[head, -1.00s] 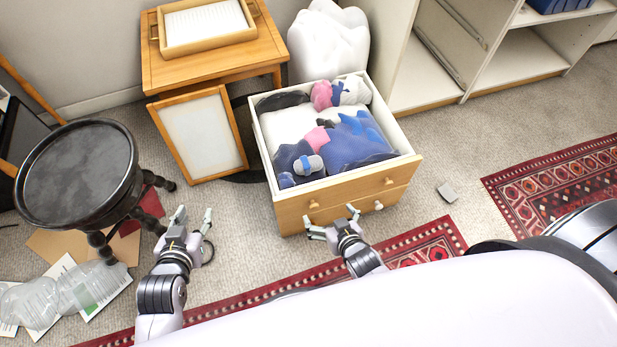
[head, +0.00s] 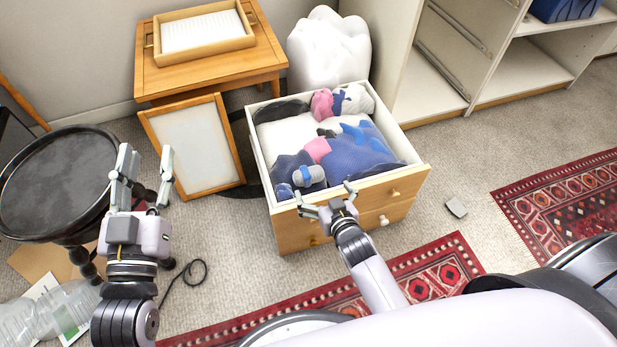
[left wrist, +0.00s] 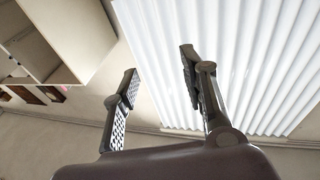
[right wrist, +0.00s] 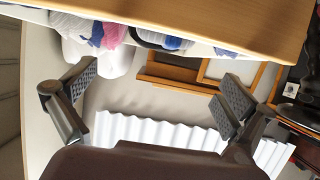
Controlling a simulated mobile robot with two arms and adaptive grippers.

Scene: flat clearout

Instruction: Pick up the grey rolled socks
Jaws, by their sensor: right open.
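A grey rolled bundle with a blue band, which looks like the grey rolled socks (head: 309,175), lies at the front left of the open drawer (head: 408,172), among clothes. My right gripper (head: 325,198) is open and empty at the drawer's front edge, just in front of and below the bundle, apart from it. In the right wrist view its fingers (right wrist: 158,92) are spread wide below the wooden drawer front; clothes show above, and I cannot tell which is the bundle. My left gripper (head: 146,168) is open and empty, raised beside the round dark stool.
Blue clothing (head: 358,155), a pink piece (head: 317,149) and a light bundle (head: 357,98) fill the drawer. A dark round stool (head: 55,180) stands at left, a framed panel (head: 198,150) leans beside the drawer. A small grey block (head: 456,208) lies on the carpet.

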